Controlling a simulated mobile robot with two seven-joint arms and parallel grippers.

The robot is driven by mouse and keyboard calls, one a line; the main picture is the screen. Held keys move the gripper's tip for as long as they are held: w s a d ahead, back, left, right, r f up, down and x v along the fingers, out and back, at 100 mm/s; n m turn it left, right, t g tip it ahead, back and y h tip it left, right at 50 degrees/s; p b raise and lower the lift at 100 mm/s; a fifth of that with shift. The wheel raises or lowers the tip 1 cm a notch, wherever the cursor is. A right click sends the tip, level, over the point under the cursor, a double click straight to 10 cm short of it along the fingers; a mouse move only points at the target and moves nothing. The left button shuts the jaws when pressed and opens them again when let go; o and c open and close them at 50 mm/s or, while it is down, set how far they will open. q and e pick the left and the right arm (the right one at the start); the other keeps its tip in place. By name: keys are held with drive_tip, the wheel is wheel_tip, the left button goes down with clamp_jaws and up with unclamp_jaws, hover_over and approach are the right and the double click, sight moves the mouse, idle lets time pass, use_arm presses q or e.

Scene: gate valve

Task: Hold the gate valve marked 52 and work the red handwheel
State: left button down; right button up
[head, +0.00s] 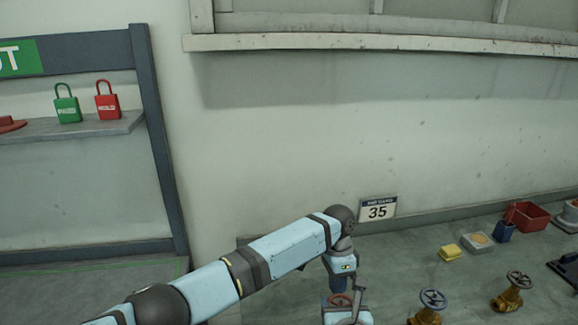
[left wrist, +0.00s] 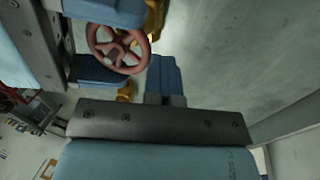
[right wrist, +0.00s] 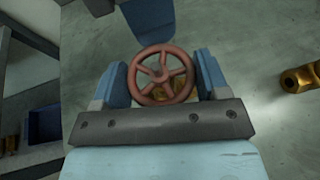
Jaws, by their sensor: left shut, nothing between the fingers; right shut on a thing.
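The red handwheel (right wrist: 178,84) sits on a brass gate valve (right wrist: 164,95), mostly hidden below it. The wheel also shows in the left wrist view (left wrist: 103,40) and partly in the head view (head: 338,299). I cannot see a 52 mark. My right gripper (right wrist: 162,78) is shut on the valve body, its blue fingers on either side under the wheel. My left gripper (left wrist: 164,78) is shut and empty, its fingers together beside the wheel's rim; I cannot tell whether they touch it. In the head view my left gripper (head: 338,286) is just above the wheel.
Behind are a yellow block (head: 450,253), a grey tray (head: 478,242) and a red bin (head: 530,215).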

use_arm(q)
drive_tip(key=shift+s+d+r, duration=0.1)
drive_tip(key=shift+s+d, duration=0.2)
drive_tip(key=shift+d, duration=0.6)
drive_tip(key=v, duration=0.6)
idle(0.5)
drive_tip(key=shift+s+a, duration=0.1)
drive_tip(key=shift+s, duration=0.05)
